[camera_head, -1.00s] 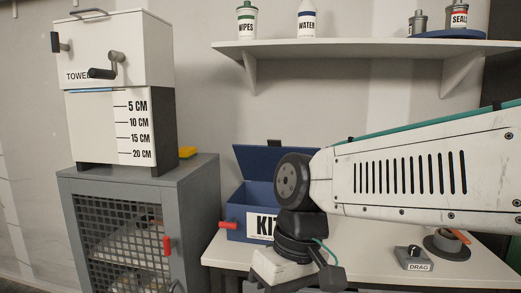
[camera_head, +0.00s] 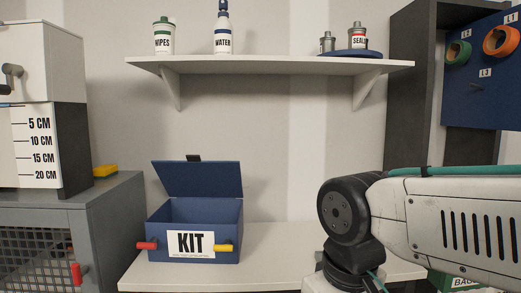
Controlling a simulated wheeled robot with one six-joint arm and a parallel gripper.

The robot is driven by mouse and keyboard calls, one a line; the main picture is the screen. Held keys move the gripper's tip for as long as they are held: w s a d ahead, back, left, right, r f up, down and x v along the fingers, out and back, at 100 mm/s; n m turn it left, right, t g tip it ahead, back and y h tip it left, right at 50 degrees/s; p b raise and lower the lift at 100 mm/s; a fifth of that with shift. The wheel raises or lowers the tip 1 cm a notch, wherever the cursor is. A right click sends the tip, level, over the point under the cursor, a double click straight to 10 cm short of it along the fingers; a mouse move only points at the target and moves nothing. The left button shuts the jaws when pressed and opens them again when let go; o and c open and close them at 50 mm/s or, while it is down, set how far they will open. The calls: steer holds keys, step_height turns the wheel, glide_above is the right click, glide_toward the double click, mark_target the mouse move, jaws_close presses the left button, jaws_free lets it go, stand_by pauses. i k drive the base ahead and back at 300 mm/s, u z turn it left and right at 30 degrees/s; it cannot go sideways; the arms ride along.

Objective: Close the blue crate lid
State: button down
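The blue crate (camera_head: 220,256) with a white KIT label stands on the white bench at the left. Its blue lid (camera_head: 203,179) is raised, leaning back behind the box, with a dark tab on its upper edge. The crate's inside shows as open. My arm comes in from the right, and its wrist is at the lower right, apart from the crate. My gripper's fingers are below the picture's edge and do not show.
A grey cabinet (camera_head: 110,215) with a yellow sponge (camera_head: 105,171) stands at left. A shelf (camera_head: 270,64) hangs above. The bench (camera_head: 270,270) right of the crate is clear.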

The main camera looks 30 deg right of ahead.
mark_target(193, 178)
steer(key=z, duration=0.85)
steer(key=i, duration=1)
steer(key=u, duration=1.8)
